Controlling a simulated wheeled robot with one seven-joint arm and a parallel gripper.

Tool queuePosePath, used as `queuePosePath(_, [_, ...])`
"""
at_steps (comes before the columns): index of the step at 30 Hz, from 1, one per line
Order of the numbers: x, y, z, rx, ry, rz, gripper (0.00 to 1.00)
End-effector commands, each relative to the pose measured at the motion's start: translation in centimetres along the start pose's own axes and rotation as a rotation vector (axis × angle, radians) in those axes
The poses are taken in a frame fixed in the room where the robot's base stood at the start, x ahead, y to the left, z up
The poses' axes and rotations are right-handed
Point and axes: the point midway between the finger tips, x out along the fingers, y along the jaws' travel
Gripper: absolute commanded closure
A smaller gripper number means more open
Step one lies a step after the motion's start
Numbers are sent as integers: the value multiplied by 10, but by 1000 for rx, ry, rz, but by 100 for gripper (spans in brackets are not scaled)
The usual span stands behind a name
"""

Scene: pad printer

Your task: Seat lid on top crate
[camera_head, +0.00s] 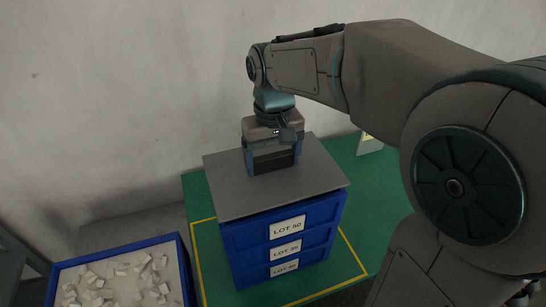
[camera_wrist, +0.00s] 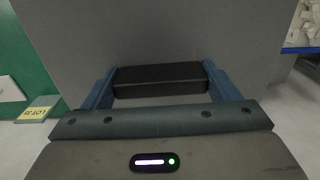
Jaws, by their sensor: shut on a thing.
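The flat grey lid (camera_head: 233,191) lies level over the top blue crate (camera_head: 250,231), which has a "LOT 50" label. The crate's inside is hidden by the lid.
More labelled blue crates (camera_head: 252,262) are stacked under the top one on a green surface (camera_head: 205,235) with a yellow outline. A blue-rimmed bin (camera_head: 183,264) with white pieces stands at lower left. A small sign (camera_head: 369,145) stands behind, right. A plain wall is behind.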

Motion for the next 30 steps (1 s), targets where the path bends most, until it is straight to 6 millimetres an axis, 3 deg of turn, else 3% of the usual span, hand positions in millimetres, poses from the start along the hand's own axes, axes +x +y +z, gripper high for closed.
queuePosePath(30, [20, 0, 0, 0, 0, 0, 44])
